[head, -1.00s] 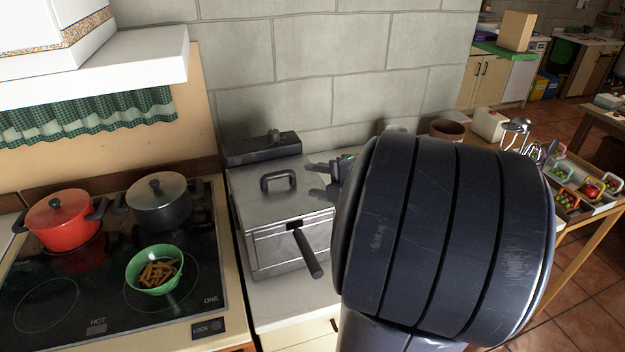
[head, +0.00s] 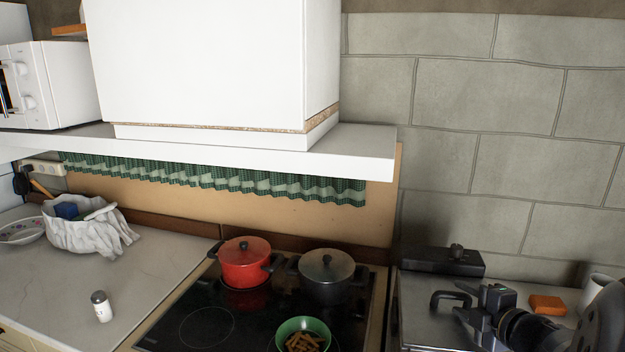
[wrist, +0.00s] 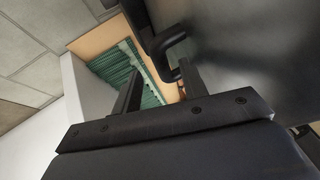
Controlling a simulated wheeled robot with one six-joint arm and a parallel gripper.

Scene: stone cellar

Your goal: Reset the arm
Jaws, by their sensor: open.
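My gripper (head: 462,304) is at the lower right of the head view, over the grey metal fryer (head: 415,318). Its two fingers point left, near the fryer's dark lid handle (head: 436,303). In the wrist view my gripper (wrist: 160,78) has its fingers spread, with nothing between them. There the fryer's handle (wrist: 172,43) shows just beyond the fingertips, and I cannot tell whether they touch it. The rest of my arm is mostly cut off at the lower right corner.
The stove (head: 180,335) holds a red pot (head: 245,265), a dark pot (head: 327,278) and a green bowl (head: 303,326) of brown sticks. A shelf (head: 370,160) overhangs it. An orange block (head: 547,304) and white mug (head: 596,288) stand right. A salt shaker (head: 101,307) is left.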

